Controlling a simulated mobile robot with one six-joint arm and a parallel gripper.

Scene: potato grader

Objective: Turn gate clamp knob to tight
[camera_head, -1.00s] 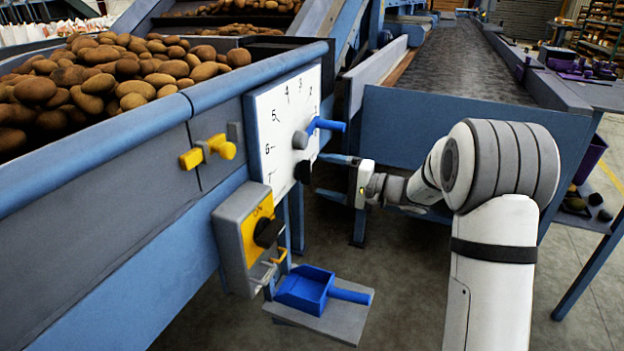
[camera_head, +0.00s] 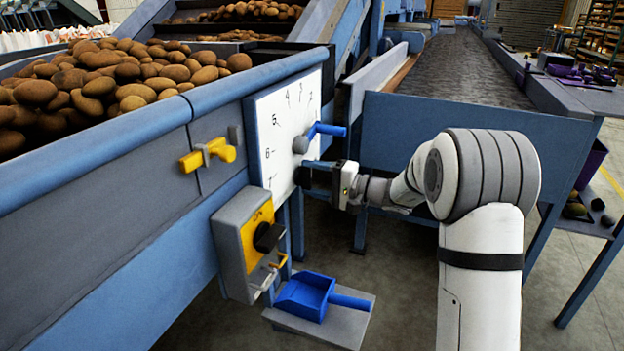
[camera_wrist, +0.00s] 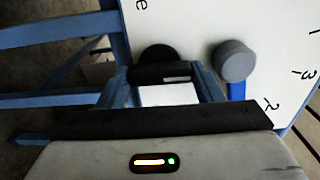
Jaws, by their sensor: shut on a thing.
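The black gate clamp knob (camera_head: 299,177) sits low on the right side of the white numbered plate (camera_head: 272,135). In the wrist view the knob (camera_wrist: 158,54) shows as a dark disc with a bar-shaped grip across its front. My gripper (camera_head: 311,175) has reached it from the right and is shut on the knob's grip. In the wrist view the two fingers of my gripper (camera_wrist: 163,84) lie on either side of that grip. The fingers partly hide the knob in the head view, and I cannot read any tight mark.
Just above the knob is a grey hub (camera_head: 300,144) with a blue lever (camera_head: 327,130), close to my fingers. A grey box with a yellow panel (camera_head: 233,262) hangs at lower left. A blue dustpan (camera_head: 305,296) lies below. A yellow handle (camera_head: 208,154) is at left.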

